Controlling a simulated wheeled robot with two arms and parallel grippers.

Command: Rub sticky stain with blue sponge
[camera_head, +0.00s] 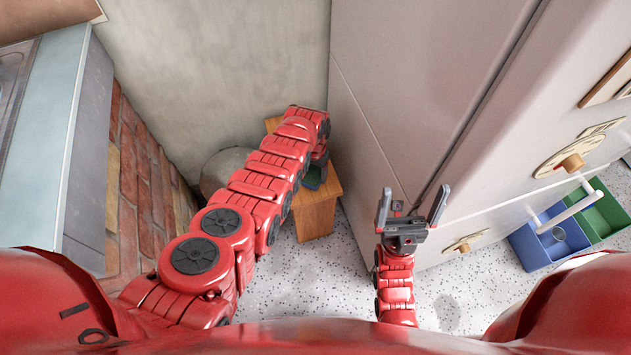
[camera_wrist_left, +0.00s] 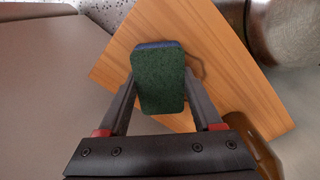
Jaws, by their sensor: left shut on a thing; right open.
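The sponge (camera_wrist_left: 160,82), dark green on top with a blue edge, is clamped between the fingers of my left gripper (camera_wrist_left: 159,78) in the left wrist view. It is over or on a small wooden stool (camera_wrist_left: 235,75); I cannot tell whether it touches the top. A brownish wet-looking stain (camera_wrist_left: 198,68) shows on the wood just right of the sponge, partly hidden by it. In the head view the stool (camera_head: 316,218) stands in the corner, and my left arm covers most of the gripper and sponge. My right gripper (camera_head: 411,210) is open and empty.
A grey cabinet (camera_head: 400,90) stands close to the right of the stool. A round grey container (camera_head: 222,168) is to its left, by the wall. A brick plinth (camera_head: 140,175) lines the left. Blue (camera_head: 550,238) and green (camera_head: 603,215) bins stand at right. Speckled floor is open in front.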

